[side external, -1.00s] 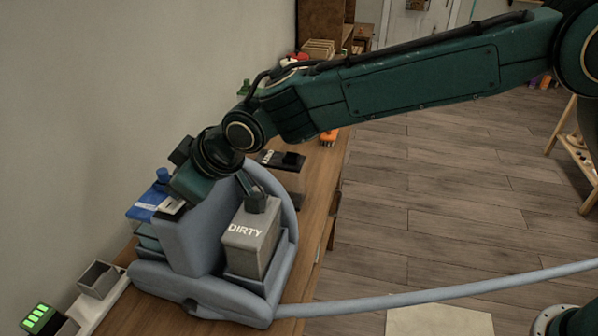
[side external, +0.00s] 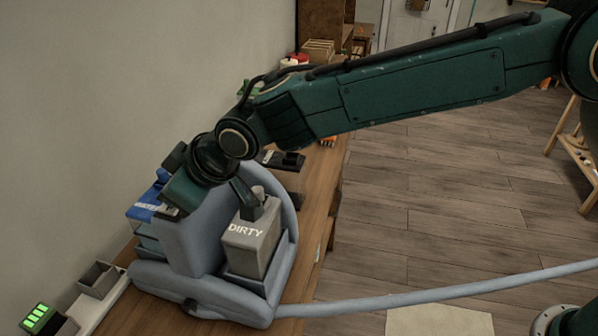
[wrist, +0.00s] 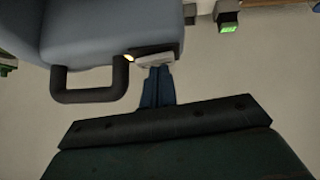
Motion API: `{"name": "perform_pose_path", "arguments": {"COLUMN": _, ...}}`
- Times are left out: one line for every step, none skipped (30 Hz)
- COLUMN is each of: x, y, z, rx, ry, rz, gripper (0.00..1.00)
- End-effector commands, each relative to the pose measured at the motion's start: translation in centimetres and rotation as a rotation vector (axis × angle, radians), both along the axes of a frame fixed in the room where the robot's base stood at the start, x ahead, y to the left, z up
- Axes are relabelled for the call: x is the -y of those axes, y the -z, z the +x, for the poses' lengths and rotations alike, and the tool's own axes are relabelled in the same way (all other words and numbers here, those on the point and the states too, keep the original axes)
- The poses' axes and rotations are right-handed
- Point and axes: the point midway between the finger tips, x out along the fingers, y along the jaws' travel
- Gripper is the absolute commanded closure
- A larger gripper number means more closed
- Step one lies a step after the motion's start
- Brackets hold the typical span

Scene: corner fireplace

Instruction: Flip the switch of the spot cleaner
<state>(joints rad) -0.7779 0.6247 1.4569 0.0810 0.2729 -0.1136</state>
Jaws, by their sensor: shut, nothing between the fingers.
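The spot cleaner (side external: 190,235) is a blue-grey machine standing on the wooden bench, with a grey tank (side external: 250,240) marked DIRTY. In the wrist view its body (wrist: 110,30) fills the upper left. A pale grey piece (wrist: 155,60), which looks like the switch, sits at the body's edge beside a small yellow light (wrist: 128,58). My gripper (wrist: 158,72) is shut and empty, its fingertips at or just short of this piece; I cannot tell whether they touch. In the side view my gripper is over the cleaner's top, its fingertips mostly hidden.
A dark loop handle (wrist: 90,97) sticks out beside my fingers. A blue-labelled tank (side external: 143,212) is behind the cleaner, near the wall. A grey hose (side external: 430,292) runs right. A box with green lights (side external: 38,316) and an open grey box (side external: 100,280) are at lower left.

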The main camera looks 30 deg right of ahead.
Motion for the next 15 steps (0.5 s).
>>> {"name": "perform_pose_path", "arguments": {"x": 0.0, "y": -0.1, "z": 0.0, "rx": 0.001, "ry": 0.001, "rz": 0.0, "gripper": 1.0}}
{"name": "perform_pose_path", "arguments": {"x": 0.0, "y": -0.1, "z": 0.0, "rx": 0.001, "ry": 0.001, "rz": 0.0, "gripper": 1.0}}
{"name": "perform_pose_path", "arguments": {"x": 0.0, "y": -0.2, "z": 0.0, "rx": 0.002, "ry": 0.0, "rz": 0.001, "gripper": 1.0}}
{"name": "perform_pose_path", "arguments": {"x": 0.0, "y": -0.3, "z": 0.0, "rx": 0.002, "ry": 0.001, "rz": 0.002, "gripper": 1.0}}
{"name": "perform_pose_path", "arguments": {"x": 0.0, "y": -0.4, "z": 0.0, "rx": 0.002, "ry": 0.001, "rz": 0.002, "gripper": 1.0}}
{"name": "perform_pose_path", "arguments": {"x": 0.0, "y": -0.6, "z": 0.0, "rx": 0.002, "ry": 0.001, "rz": 0.002, "gripper": 1.0}}
{"name": "perform_pose_path", "arguments": {"x": -0.1, "y": -0.8, "z": 0.0, "rx": 0.002, "ry": 0.001, "rz": 0.002, "gripper": 1.0}}
{"name": "perform_pose_path", "arguments": {"x": -0.1, "y": -1.0, "z": 0.0, "rx": 0.003, "ry": 0.0, "rz": 0.002, "gripper": 1.0}}
{"name": "perform_pose_path", "arguments": {"x": -0.1, "y": -1.3, "z": 0.0, "rx": 0.003, "ry": 0.0, "rz": 0.002, "gripper": 1.0}}
{"name": "perform_pose_path", "arguments": {"x": -0.1, "y": -1.6, "z": -0.1, "rx": 0.003, "ry": 0.0, "rz": 0.002, "gripper": 1.0}}
{"name": "perform_pose_path", "arguments": {"x": -0.2, "y": -1.9, "z": -0.1, "rx": 0.003, "ry": 0.0, "rz": 0.002, "gripper": 1.0}}
{"name": "perform_pose_path", "arguments": {"x": -0.2, "y": -2.3, "z": -0.2, "rx": 0.002, "ry": 0.0, "rz": 0.002, "gripper": 1.0}}
{"name": "perform_pose_path", "arguments": {"x": -0.3, "y": -2.7, "z": -0.2, "rx": 0.003, "ry": 0.0, "rz": 0.003, "gripper": 1.0}}
{"name": "perform_pose_path", "arguments": {"x": -0.3, "y": -3.1, "z": -0.2, "rx": 0.003, "ry": 0.0, "rz": 0.003, "gripper": 1.0}}
{"name": "perform_pose_path", "arguments": {"x": -0.4, "y": -3.7, "z": -0.3, "rx": 0.002, "ry": -0.001, "rz": 0.003, "gripper": 1.0}}
